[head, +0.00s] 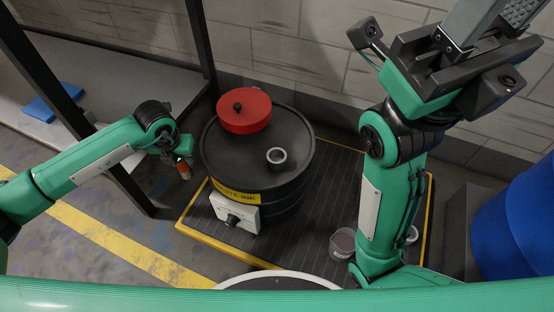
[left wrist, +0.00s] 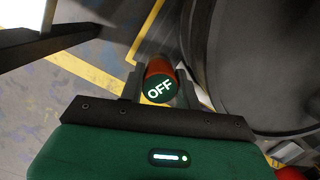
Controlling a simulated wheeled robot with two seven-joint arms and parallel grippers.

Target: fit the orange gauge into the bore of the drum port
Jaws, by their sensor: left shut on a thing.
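My left gripper (head: 182,161) is shut on the orange gauge (head: 184,171), to the left of the black drum (head: 235,160) and apart from it. In the left wrist view the gauge (left wrist: 160,82) sits between the two fingers (left wrist: 158,90), its dark green end marked OFF facing the camera. The drum port (head: 276,156) is a pale ring with a dark bore on the drum's top, right of and in front of the red lid. My right gripper (head: 478,30) is raised at the top right, partly out of frame; its fingertips are not clear.
The red lid (head: 243,112) with a black knob lies on the drum. A white box with a dial (head: 235,214) is on its front. A clear cup (head: 342,243) stands on the yellow-edged platform (head: 310,230). A dark post (head: 200,45) stands behind my left gripper, and a blue barrel (head: 515,225) at right.

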